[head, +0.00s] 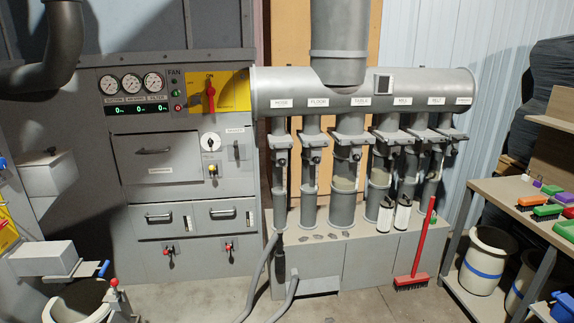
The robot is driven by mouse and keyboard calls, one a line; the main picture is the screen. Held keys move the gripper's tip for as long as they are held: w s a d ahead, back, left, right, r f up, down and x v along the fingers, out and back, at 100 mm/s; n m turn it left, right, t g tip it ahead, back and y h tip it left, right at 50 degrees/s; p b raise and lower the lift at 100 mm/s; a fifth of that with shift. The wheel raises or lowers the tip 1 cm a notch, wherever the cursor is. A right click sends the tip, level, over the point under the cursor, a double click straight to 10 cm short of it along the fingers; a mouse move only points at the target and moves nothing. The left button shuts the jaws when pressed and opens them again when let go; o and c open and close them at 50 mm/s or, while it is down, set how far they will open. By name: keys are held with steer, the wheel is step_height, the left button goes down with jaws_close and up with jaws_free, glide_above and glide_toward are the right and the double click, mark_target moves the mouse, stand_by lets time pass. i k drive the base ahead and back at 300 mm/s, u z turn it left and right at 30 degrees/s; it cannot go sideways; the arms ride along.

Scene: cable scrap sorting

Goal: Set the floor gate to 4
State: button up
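The duct manifold (350,84) in the head view carries several drop pipes with small white labels. The label on the second pipe from the left (317,104) appears to read FLOOR. Below it is that pipe's gate, a flat grey slide plate (312,139) with a dark handle (316,156) just under its right side. The scale numbers are too small to read, so I cannot tell its setting. The neighbouring pipes have similar gates with dark handles. My gripper is not in view.
A grey cabinet with gauges (131,84), a red fan lever (210,92) and drawers stands left. A red broom (421,247) leans before the right pipes. A hose (262,275) lies at the front. A bench (510,195) with brushes stands right. Floor in front is partly clear.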

mark_target(317, 142)
steer(key=u, duration=0.45)
steer(key=i, duration=0.7)
steer(key=u, duration=0.7)
steer(key=i, duration=0.65)
steer(key=u, duration=0.3)
